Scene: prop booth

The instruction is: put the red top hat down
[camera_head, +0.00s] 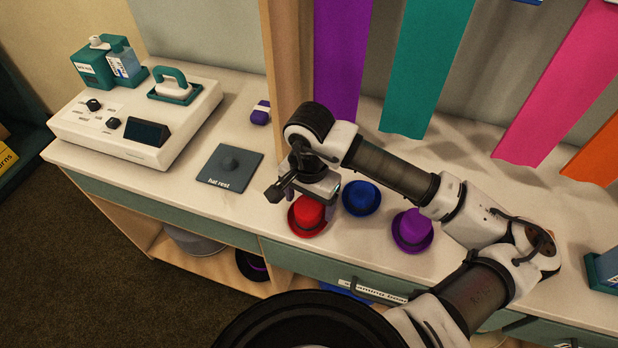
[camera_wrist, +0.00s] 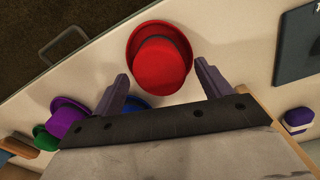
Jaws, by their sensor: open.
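The red top hat (camera_head: 307,217) stands on the white counter near its front edge, in front of the blue hat. In the wrist view the red top hat (camera_wrist: 161,62) lies ahead of the fingertips, brim and crown both showing. My gripper (camera_head: 279,190) is above and slightly left of the red hat in the head view. In the wrist view my gripper (camera_wrist: 160,78) is open, with its fingers spread to either side of the near part of the hat. Nothing is held. I cannot tell whether a finger touches the brim.
A blue hat (camera_head: 361,198) and a purple hat (camera_head: 412,230) stand to the right. A white machine (camera_head: 135,120) stands further left. Coloured banners (camera_head: 425,65) hang behind.

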